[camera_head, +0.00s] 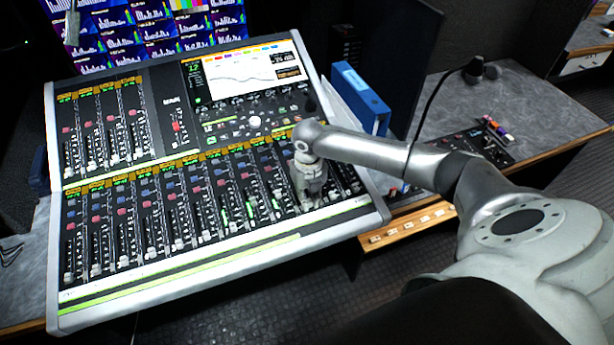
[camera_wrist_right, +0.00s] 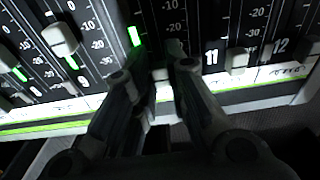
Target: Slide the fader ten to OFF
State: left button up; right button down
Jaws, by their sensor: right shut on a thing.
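The mixing console (camera_head: 190,262) has a lower row of faders and a shorter upper row at left. My right gripper (camera_head: 311,198) points down at the right part of the lower row. In the right wrist view its fingers (camera_wrist_right: 163,62) are shut on a pale fader cap (camera_wrist_right: 161,75), just left of the number 11, so this looks like fader ten. The fingers hide most of the cap and its number. The cap sits low on its track, near the console's front strip. My left gripper is not in view.
Fader eleven's cap (camera_wrist_right: 237,60) is close to the right of my fingers. A cap (camera_wrist_right: 60,38) stands higher at left. The console's screen (camera_head: 250,70) is behind my gripper. A blue binder (camera_head: 360,95) and a gooseneck microphone (camera_head: 473,70) are to the right.

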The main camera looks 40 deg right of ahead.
jog(key=c, duration=1.4)
grip_release()
jog(key=shift+s, duration=0.3)
jog(key=shift+c, duration=0.2)
jog(key=shift+w+r, duration=0.1)
jog(key=shift+r, duration=0.3)
notch_tip(320, 180, up, 11)
jog(key=shift+a, duration=0.1)
